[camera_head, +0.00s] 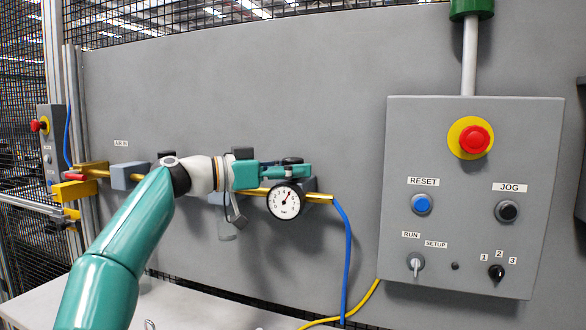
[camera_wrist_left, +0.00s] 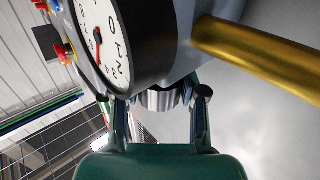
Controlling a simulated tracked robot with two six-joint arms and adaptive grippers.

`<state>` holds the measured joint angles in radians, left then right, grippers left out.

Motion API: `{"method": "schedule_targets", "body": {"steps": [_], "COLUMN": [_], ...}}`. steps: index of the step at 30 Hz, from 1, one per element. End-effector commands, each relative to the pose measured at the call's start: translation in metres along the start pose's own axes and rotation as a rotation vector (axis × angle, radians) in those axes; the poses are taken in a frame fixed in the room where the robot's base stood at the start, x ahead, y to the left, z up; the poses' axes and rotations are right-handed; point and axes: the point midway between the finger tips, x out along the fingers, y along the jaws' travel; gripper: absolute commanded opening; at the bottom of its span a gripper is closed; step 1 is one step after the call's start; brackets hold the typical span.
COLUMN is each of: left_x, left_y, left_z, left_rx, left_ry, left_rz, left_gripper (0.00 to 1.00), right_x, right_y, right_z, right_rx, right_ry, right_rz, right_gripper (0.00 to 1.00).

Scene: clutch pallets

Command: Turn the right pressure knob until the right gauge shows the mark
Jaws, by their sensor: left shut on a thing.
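The right gauge (camera_head: 286,201) is a round white dial with a black rim and a red needle on the brass pipe. In the head view its needle points up and to the right. The gauge also shows close up in the left wrist view (camera_wrist_left: 106,42), cut by the frame edge. No separate target mark can be made out. My left gripper (camera_head: 296,171) is just above the gauge. In the left wrist view its fingers (camera_wrist_left: 162,101) are shut around the silver ribbed right pressure knob (camera_wrist_left: 161,99). My right gripper is not in view.
The brass pipe (camera_head: 99,173) runs along the grey wall panel, with a grey block (camera_head: 127,175) on it. A blue hose (camera_head: 347,250) hangs from its right end. A control box (camera_head: 470,250) with a red emergency button (camera_head: 474,140) stands out at right.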

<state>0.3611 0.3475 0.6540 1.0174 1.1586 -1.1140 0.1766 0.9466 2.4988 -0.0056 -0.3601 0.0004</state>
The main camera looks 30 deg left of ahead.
Motion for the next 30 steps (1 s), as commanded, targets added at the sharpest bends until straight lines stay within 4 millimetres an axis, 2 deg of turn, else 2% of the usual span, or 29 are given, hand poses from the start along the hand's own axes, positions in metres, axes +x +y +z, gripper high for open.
{"method": "schedule_targets", "body": {"steps": [3, 4, 9, 20, 25, 30], "left_x": [0.0, 0.0, 0.0, -0.004, -0.023, -0.056], "left_y": [0.0, 0.0, 0.0, 0.0, -0.001, -0.001], "left_z": [0.0, 0.0, 0.0, -0.001, -0.001, 0.0], "left_rx": [0.0, 0.0, 0.0, 0.0, 0.0, -0.001], "left_ry": [0.002, 0.002, 0.001, 0.001, 0.0, -0.001], "left_rz": [-0.001, -0.002, -0.001, -0.002, -0.004, -0.007], "left_gripper": [0.07, 0.43, 0.68, 0.68, 0.68, 0.68], "right_x": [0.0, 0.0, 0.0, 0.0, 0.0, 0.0], "right_y": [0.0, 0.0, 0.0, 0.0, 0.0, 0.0], "right_z": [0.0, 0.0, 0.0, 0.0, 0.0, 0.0], "right_rx": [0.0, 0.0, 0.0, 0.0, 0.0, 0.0], "right_ry": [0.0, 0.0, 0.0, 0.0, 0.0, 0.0], "right_rz": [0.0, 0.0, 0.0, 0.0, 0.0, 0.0], "right_gripper": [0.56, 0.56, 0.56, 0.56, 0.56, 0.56]}}
